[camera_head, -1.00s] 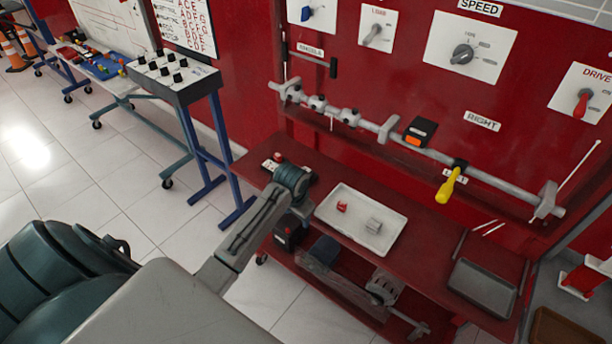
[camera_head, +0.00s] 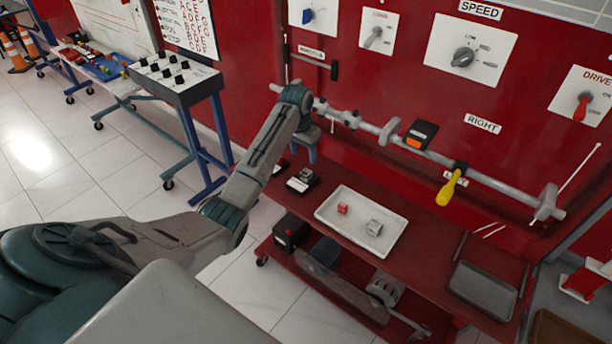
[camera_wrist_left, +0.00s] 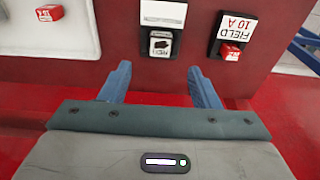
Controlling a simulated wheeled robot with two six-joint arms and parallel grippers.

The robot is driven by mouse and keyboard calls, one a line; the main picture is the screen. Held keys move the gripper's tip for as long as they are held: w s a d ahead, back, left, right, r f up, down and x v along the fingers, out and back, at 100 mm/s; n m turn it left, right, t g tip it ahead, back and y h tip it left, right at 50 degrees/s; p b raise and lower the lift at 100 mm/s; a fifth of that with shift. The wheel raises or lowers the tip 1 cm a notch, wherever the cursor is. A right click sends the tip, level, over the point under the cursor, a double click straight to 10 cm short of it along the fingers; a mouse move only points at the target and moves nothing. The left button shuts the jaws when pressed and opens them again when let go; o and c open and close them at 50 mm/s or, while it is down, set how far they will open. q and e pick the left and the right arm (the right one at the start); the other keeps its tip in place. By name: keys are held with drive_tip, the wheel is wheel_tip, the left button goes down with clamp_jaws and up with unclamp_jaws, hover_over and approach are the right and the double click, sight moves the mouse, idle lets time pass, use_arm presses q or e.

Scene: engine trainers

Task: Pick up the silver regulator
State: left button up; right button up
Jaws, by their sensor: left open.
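A silver block (camera_head: 374,228) lies in the white tray (camera_head: 330,228), right of a red block (camera_head: 342,209). Another silvery piece with a dark top (camera_wrist_left: 160,45) sits in a black holder with a white label; this holder (camera_head: 302,180) also shows in the head view. I cannot tell which silver piece is the regulator. My left gripper (camera_head: 307,158) is open and empty above the bench's left end. In the left wrist view its blue fingers (camera_wrist_left: 159,78) straddle the line toward the middle holder, apart from it. My right gripper is not in view.
A second holder (camera_wrist_left: 235,35), labelled FIELD 10 A, bears a red block. The red bench (camera_head: 420,250) carries a grey tray (camera_head: 482,288) at right. A grey horizontal bar (camera_head: 370,129) with a yellow-handled tool (camera_head: 448,190) runs along the red wall behind.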

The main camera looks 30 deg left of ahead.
sight(306, 172)
use_arm(q)
drive_tip(key=f, duration=0.3)
drive_tip(key=shift+w+f, duration=0.2)
drive_tip(key=shift+f, duration=0.05)
drive_tip(key=shift+w+f+p, duration=0.1)
drive_tip(key=shift+f+p, duration=0.35)
drive_tip(key=shift+f, duration=0.1)
drive_tip(key=f, duration=0.3)
drive_tip(key=f+p, duration=0.1)
drive_tip(key=shift+w+f, duration=0.15)
drive_tip(key=shift+w, duration=0.25)
drive_tip(key=c, duration=1.1)
